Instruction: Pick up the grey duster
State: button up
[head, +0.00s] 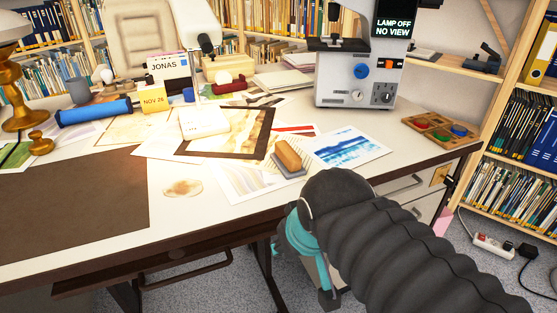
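The grey duster (289,158) lies on the desk near its front right part, on top of loose prints. It has an orange-brown block on top and a grey base. My arm, black and ribbed with teal parts, comes in from the lower right. My gripper (322,285) is at the arm's end, low in front of the desk's front edge, below and to the right of the duster and apart from it. The arm covers much of the gripper, and its fingers cannot be made out clearly.
The desk (200,215) holds a brown mat (75,205), a dark-framed print (250,130), a blue print (348,145), a white box (203,122), and a blue roll (93,111). A microscope (355,75) stands behind the duster to the right. A wooden tray (440,128) sits at the right edge.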

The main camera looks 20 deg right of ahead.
aim_at(287, 161)
jog(key=u, duration=0.45)
jog(key=k, duration=0.35)
jog(key=z, duration=1.15)
